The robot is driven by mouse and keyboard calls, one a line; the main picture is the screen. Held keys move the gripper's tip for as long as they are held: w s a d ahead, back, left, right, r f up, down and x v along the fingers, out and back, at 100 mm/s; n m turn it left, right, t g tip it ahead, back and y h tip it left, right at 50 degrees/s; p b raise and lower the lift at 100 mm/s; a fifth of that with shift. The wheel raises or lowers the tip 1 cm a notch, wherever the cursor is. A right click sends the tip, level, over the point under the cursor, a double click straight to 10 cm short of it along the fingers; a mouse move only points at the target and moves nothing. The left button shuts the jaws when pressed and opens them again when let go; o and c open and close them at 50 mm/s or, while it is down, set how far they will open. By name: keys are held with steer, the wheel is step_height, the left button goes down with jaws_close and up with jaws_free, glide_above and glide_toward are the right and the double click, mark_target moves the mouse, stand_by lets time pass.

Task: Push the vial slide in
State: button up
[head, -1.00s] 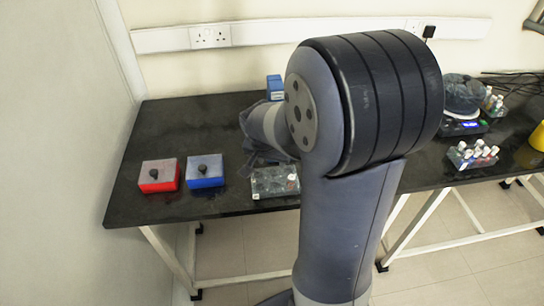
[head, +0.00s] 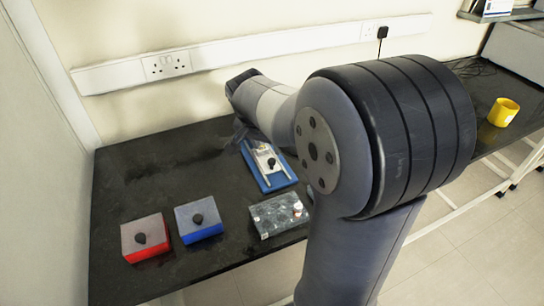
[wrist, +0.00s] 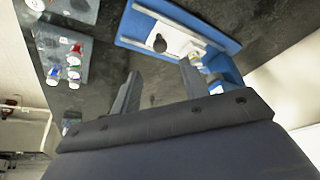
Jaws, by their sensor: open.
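The vial slide (head: 267,160) is a pale plate with a black knob, set between light rails on a blue base (head: 277,182) near the middle of the black table. In the wrist view the slide (wrist: 178,38) lies beyond my fingers, with its knob at the left and small vials near its right end. The blue base (wrist: 136,28) has a raised blue part at its right end. My gripper (wrist: 160,70) is open, its two fingers apart with nothing between them. It is close to the base, but I cannot tell whether it touches. In the head view my arm largely hides it.
A red box (head: 147,250) and a blue box (head: 202,234), each grey-topped with a black knob, stand at the front left. A grey block with vials (head: 275,217) sits in front of the slide. A yellow cup (head: 503,112) is far right.

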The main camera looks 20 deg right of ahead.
mark_target(271, 160)
steer(key=x, duration=0.8)
steer(key=shift+f, duration=0.2)
jaws_close()
